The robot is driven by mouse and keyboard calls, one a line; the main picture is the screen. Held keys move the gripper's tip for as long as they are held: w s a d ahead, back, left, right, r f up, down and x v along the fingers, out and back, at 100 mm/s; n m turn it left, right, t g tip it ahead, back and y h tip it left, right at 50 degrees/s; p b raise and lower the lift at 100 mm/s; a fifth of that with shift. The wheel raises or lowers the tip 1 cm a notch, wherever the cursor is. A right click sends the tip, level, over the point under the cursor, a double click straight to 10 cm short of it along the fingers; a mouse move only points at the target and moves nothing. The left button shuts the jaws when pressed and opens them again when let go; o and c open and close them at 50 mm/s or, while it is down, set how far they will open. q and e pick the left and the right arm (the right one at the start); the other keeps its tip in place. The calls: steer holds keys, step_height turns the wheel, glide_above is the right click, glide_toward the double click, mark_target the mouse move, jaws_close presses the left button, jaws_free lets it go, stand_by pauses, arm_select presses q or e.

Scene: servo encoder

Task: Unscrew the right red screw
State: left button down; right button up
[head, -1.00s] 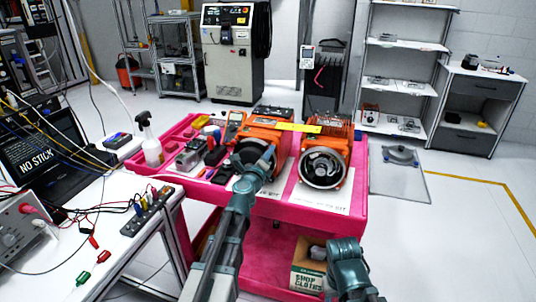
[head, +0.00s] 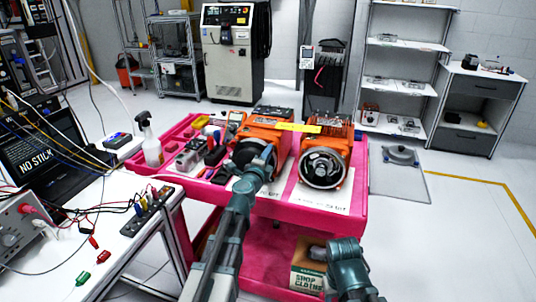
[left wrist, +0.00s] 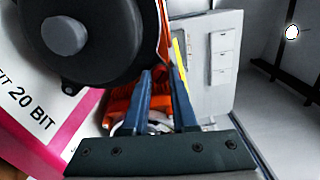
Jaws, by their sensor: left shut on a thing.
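The left orange servo motor (head: 266,132) sits on the pink cart, its dark round end cover facing my left arm. My left gripper (left wrist: 160,72) is at the right side of this dark cover (left wrist: 100,40) in the left wrist view. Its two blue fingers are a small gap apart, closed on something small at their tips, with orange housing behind. The right red screw is not clearly seen; the fingertips hide it. In the head view my left wrist (head: 258,160) covers part of the cover. Of my right arm, only a link shows at the bottom; its gripper is out of view.
A second orange motor (head: 323,160) with an open round face stands to the right. The pink cart (head: 300,208) also carries tools and a spray bottle (head: 149,142) at its left. A bench with cables and a laptop (head: 45,150) is at the left.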

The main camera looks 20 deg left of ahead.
arm_select(q)
steer(key=shift+w, duration=0.15)
steer(key=c, duration=0.7)
jaws_free()
steer(key=shift+d, duration=0.1)
